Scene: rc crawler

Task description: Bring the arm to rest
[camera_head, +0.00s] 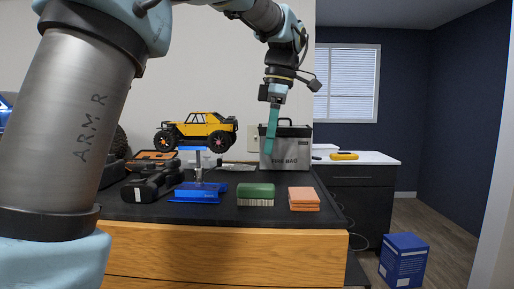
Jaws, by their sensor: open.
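My gripper (271,130) hangs at the end of my arm, above the right part of the dark workbench top (140,209). Its teal fingers point down in front of the grey fire bag (297,152), and it holds nothing that I can see. The fingers overlap each other from this side, so the gap between them is hard to see. My arm reaches in from the upper left and bends down at the wrist.
A yellow RC crawler (203,127) sits on a blue stand (200,192). A black drill (150,184), a green brush (255,194) and orange sponges or cloths (304,199) lie nearby. A blue box (403,260) stands on the floor at the right.

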